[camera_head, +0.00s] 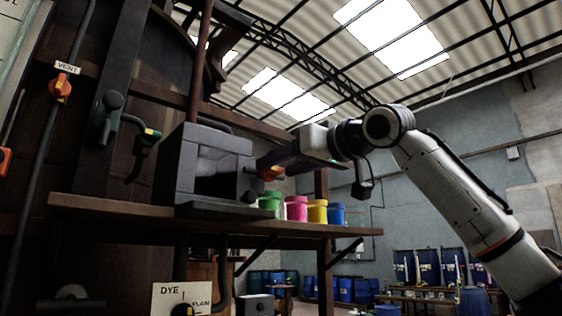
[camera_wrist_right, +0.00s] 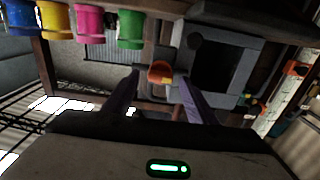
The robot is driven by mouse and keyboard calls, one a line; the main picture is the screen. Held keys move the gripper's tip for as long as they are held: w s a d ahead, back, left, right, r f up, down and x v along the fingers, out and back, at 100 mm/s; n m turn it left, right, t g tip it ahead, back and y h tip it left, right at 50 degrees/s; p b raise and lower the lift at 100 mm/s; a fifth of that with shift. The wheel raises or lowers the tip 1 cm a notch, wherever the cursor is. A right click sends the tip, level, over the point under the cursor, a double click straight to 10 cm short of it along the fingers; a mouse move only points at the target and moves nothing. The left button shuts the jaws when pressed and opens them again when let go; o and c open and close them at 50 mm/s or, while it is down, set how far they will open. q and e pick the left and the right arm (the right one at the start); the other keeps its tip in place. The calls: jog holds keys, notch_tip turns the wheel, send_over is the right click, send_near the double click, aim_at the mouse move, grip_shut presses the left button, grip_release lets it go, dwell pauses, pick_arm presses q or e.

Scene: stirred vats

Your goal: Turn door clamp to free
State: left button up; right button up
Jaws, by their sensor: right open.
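A grey box (camera_head: 172,165) stands on the wooden shelf, with a dark recessed front. My right gripper (camera_head: 265,163) reaches in from the right, close to the handle. In the right wrist view its two fingers (camera_wrist_right: 159,82) are spread, with the handle seen between their tips. I cannot tell whether they touch it. My left gripper is not in view.
Green (camera_head: 270,201), pink (camera_head: 296,208), yellow (camera_head: 317,211) and blue (camera_head: 337,213) tubs stand on the shelf (camera_head: 130,212), just below my right gripper. An orange VENT handle (camera_head: 60,87) is at the far left. A DYE/PLAIN sign (camera_head: 168,302) hangs below the shelf.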

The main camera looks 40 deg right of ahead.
jog(key=shift+w, duration=0.4)
jog(key=c, duration=1.1)
